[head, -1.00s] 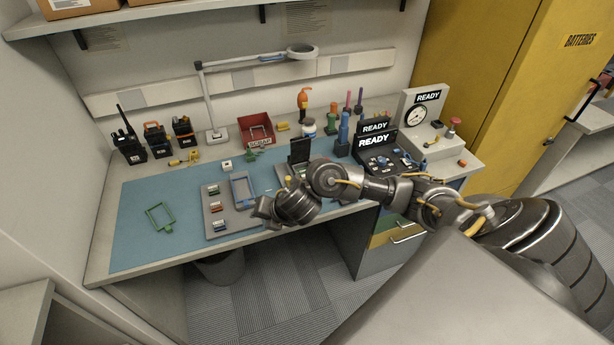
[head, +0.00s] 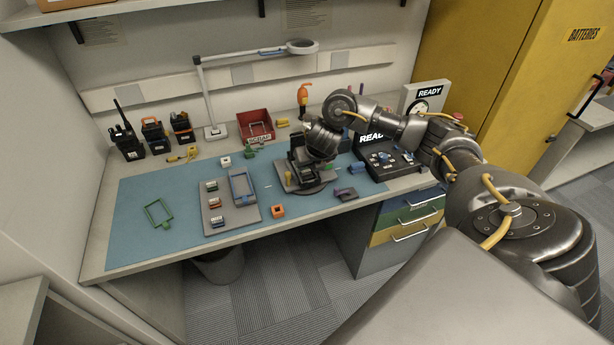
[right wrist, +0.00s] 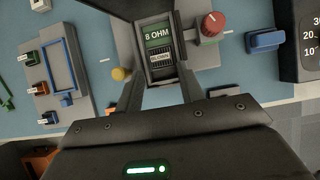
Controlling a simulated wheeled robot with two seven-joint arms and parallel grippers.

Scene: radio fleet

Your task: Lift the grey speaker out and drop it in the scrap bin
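My right gripper (right wrist: 161,95) is at the open dark radio, which shows in the right wrist view (right wrist: 142,45) and the head view (head: 297,150). Its two fingers are apart, on either side of the radio's cavity. In the cavity I see a green "8 OHM" label (right wrist: 158,38) and a small ribbed grey part (right wrist: 160,60), likely the speaker; I cannot tell whether the fingers touch it. The radio stands on a grey fixture (head: 286,183). The red scrap bin (head: 256,125) stands behind and left of it. My left gripper is not in view.
A grey tray (head: 215,228) with small modules and a blue frame (head: 242,187) lies left of the fixture. An orange block (head: 278,211) is in front. A READY console (head: 385,160) stands to the right. The lamp (head: 207,95) rises behind. The mat's left part is mostly clear.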

